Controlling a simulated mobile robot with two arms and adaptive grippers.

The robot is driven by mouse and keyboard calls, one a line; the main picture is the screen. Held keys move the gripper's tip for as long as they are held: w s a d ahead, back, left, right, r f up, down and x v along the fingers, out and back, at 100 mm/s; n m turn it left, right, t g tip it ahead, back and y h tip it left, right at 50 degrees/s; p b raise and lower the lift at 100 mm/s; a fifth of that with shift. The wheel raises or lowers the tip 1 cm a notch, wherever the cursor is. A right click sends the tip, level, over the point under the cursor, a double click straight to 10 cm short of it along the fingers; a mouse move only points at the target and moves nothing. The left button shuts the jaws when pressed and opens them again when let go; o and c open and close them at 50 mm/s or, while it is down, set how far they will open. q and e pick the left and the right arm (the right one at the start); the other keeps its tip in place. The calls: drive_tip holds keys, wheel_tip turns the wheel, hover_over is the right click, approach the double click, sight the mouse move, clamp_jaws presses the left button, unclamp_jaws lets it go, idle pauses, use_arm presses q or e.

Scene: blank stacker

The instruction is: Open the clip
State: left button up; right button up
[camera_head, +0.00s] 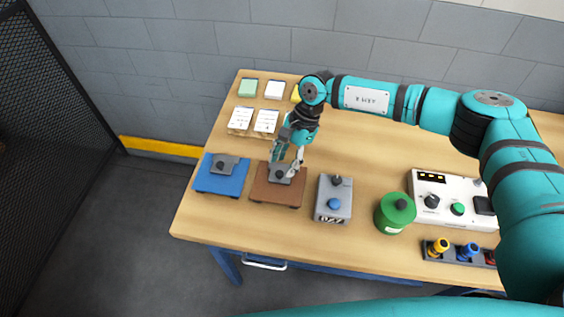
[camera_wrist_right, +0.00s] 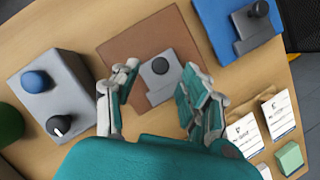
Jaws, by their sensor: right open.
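A grey clip-like fixture with a dark round knob (camera_wrist_right: 160,66) sits on a brown base (camera_head: 270,194); which part of it is the clip I cannot tell for sure. A similar grey fixture (camera_head: 224,164) with a dark knob sits on a blue base (camera_head: 216,184) to its left. My right gripper (camera_head: 285,168) points down over the brown base, its fingers open on either side of the knob. In the right wrist view the knob lies between the spread fingers with gaps on both sides. My left gripper is not in view.
Right of the brown base stand a grey box with a blue button (camera_head: 334,204), a green canister (camera_head: 394,213) and a white control panel (camera_head: 452,180). Labelled cards (camera_head: 240,121) and small blocks (camera_head: 274,90) lie behind. Bare wood shows at the table's front left (camera_head: 200,220).

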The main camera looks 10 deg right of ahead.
sight(280, 174)
drive_tip(key=shift+x, duration=1.4)
drive_tip(key=shift+c, duration=0.4)
clamp_jaws()
